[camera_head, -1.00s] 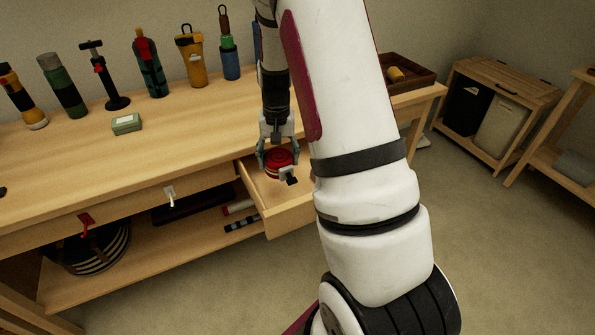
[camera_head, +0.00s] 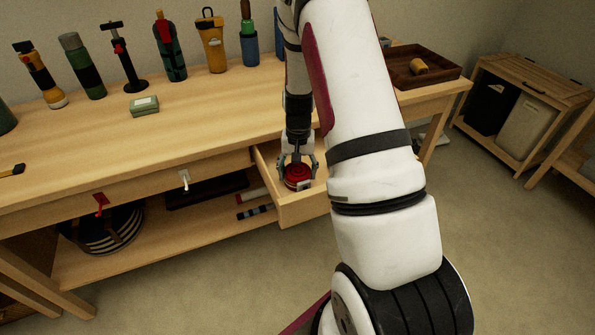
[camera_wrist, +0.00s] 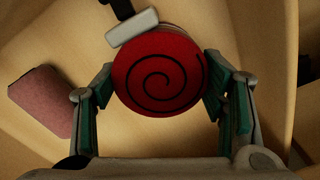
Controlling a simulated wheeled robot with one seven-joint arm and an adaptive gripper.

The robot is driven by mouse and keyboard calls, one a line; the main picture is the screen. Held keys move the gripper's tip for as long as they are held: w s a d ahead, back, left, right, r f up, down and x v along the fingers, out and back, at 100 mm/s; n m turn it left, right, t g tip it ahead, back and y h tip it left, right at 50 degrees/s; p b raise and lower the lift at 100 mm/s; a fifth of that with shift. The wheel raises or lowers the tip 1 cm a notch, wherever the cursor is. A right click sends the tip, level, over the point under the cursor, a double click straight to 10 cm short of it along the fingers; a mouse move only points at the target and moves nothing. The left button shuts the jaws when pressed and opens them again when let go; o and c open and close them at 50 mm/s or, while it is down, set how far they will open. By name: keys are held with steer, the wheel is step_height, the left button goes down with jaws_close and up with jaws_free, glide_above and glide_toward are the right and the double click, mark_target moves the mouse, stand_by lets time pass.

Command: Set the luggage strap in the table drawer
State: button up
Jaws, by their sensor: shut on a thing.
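The luggage strap is a red roll with a dark spiral and a pale buckle (camera_wrist: 158,72). In the head view the luggage strap (camera_head: 298,176) is inside the open table drawer (camera_head: 305,210). My gripper (camera_head: 298,168) points down into the drawer, shut on the strap. In the wrist view the fingers of my gripper (camera_wrist: 160,95) stand on either side of the roll.
A dull red block (camera_wrist: 40,100) lies at the left in the wrist view. The tabletop (camera_head: 120,150) holds a green box (camera_head: 144,106), several bottles and torches, and a brown tray (camera_head: 425,78). A striped basket (camera_head: 105,230) is on the shelf below.

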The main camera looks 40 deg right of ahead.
steer(key=o, duration=1.3)
steer(key=shift+f, duration=0.1)
